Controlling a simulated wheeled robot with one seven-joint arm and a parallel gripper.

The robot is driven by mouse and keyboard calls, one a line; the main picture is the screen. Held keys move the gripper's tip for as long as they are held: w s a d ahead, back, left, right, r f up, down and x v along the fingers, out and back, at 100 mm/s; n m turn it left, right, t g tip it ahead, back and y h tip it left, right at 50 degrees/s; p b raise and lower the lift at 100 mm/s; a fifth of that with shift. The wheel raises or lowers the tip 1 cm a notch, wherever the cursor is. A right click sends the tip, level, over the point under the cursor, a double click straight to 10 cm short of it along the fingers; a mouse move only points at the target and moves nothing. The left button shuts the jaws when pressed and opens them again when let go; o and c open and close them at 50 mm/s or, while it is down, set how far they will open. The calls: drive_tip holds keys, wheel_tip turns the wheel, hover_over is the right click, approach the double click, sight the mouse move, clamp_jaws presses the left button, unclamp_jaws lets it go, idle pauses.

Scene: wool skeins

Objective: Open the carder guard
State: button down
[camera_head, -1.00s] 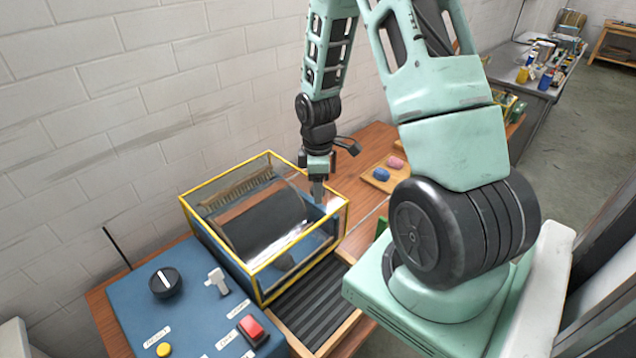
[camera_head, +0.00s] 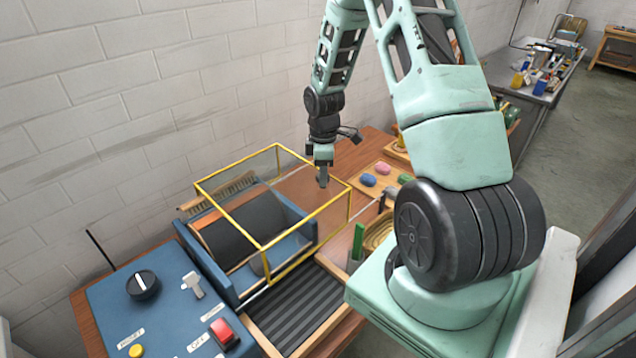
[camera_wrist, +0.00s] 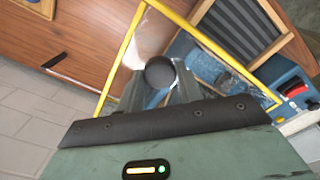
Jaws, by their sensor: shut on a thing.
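The carder guard (camera_head: 306,222) is a clear box with a yellow frame. My gripper (camera_head: 322,183) is at the guard's upper right side. In the wrist view my gripper (camera_wrist: 160,90) is shut on a dark round knob (camera_wrist: 160,72), beside the guard's clear panel and yellow edge (camera_wrist: 122,62). The finger contact is partly hidden by the knob.
A blue control panel (camera_head: 170,318) with a black dial, a grey lever and a red switch is at the front left. A wooden board (camera_head: 392,171) with coloured skeins lies right of my gripper. A ribbed belt (camera_head: 303,307) runs in front of the carder. A brick wall stands behind.

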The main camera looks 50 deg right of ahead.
drive_tip(key=s+d, duration=0.1)
drive_tip(key=d, duration=1.8)
drive_tip(key=shift+d, duration=0.3)
drive_tip(key=c, duration=0.9)
unclamp_jaws()
drive_tip(key=shift+c, duration=0.2)
drive_tip(key=shift+r, duration=0.1)
wheel_tip(320, 180, up, 17)
drive_tip(key=b, duration=0.5)
drive_tip(key=shift+r, duration=0.15)
